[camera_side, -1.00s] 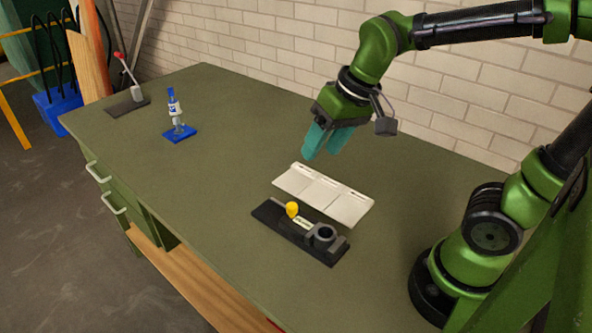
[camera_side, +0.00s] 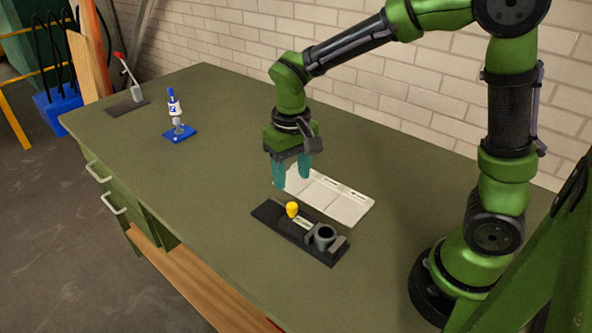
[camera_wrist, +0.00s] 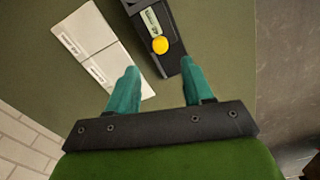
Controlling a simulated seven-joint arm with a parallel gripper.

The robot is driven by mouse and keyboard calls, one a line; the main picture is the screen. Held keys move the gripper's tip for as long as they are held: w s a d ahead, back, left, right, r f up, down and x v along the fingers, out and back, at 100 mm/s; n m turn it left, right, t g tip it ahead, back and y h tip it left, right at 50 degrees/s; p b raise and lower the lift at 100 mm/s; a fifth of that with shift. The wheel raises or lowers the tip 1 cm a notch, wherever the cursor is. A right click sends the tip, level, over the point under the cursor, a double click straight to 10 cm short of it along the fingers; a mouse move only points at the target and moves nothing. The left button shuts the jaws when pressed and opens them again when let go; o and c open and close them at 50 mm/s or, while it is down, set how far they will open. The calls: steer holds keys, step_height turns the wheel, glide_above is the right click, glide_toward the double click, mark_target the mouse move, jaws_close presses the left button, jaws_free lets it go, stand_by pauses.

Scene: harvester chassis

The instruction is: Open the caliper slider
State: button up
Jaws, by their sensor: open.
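The caliper slider is a dark base (camera_side: 268,212) on the bench with a yellow knob (camera_side: 292,209), a pale labelled strip and a dark ring (camera_side: 324,236) at its right end. The knob sits towards the left part of the base. My gripper (camera_side: 292,183) is open and empty, teal fingers pointing down, above and behind the knob. In the wrist view, my gripper (camera_wrist: 160,82) has its fingers apart, with the yellow knob (camera_wrist: 160,46) ahead, beyond the fingertips and between their lines. The dark ring is outside the wrist view.
A white panelled plate (camera_side: 345,205) lies just behind the slider; it also shows in the wrist view (camera_wrist: 88,40). A blue-based stand with a bottle-like piece (camera_side: 176,120) and a red-handled lever (camera_side: 125,75) stand far left. The bench between is clear; a brick wall is behind.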

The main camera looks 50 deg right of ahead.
mark_target(292, 205)
step_height(292, 205, down, 8)
steer(key=shift+f, duration=0.15)
stand_by(0.3)
jaws_close()
